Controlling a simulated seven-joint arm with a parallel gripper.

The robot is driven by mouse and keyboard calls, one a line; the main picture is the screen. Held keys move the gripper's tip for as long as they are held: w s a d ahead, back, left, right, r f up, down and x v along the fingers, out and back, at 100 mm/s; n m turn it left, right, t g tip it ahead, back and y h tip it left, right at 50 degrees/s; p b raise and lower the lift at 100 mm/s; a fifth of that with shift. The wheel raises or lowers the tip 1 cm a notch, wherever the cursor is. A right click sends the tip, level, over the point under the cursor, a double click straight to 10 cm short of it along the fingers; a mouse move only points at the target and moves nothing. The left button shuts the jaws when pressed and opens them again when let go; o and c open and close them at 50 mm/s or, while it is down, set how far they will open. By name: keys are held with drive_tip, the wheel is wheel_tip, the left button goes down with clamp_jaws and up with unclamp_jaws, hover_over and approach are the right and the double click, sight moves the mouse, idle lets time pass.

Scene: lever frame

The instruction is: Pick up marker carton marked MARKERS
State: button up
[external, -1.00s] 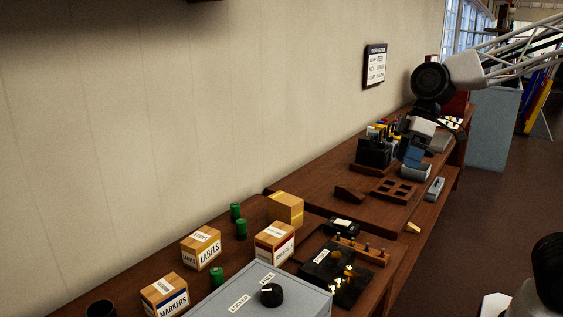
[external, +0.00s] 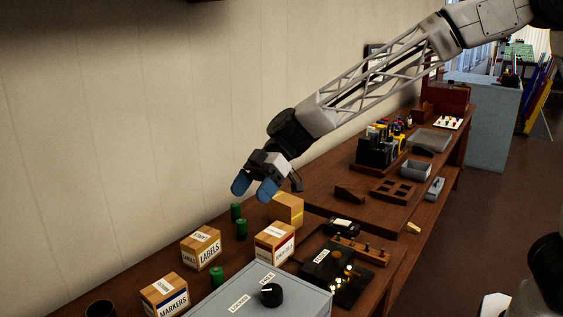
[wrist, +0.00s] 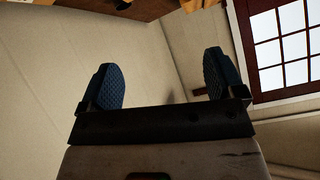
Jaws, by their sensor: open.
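The marker carton (external: 165,297) is a small tan box with a blue band and a white label reading MARKERS. It stands at the front left of the bench in the external view. My gripper (external: 254,191) is open and empty, in the air above the bench, up and to the right of the carton. In the wrist view its two blue pads (wrist: 165,82) are wide apart with nothing between them. The carton cannot be made out in the wrist view.
A LABELS carton (external: 201,250), another carton (external: 274,243) and a plain box (external: 287,208) stand nearby. Green cylinders (external: 241,229) stand between them. A grey box with a black knob (external: 271,295) sits right of the marker carton. A dark cup (external: 100,308) is at its left.

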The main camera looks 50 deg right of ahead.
drive_tip(key=w+a+f+n+y, duration=0.2)
drive_tip(key=w+a+f, duration=0.4)
drive_tip(key=a, duration=0.3)
drive_tip(key=shift+w+a+n+t, duration=0.25)
drive_tip(key=shift+w+n+t, duration=0.05)
drive_tip(key=shift+w, duration=0.25)
approach(166, 299)
drive_tip(key=w+d, duration=0.2)
drive_tip(key=shift+w+d+f, duration=0.2)
drive_tip(key=shift+w+f, duration=0.15)
drive_tip(key=shift+a, duration=0.1)
drive_tip(key=shift+x, duration=2.35)
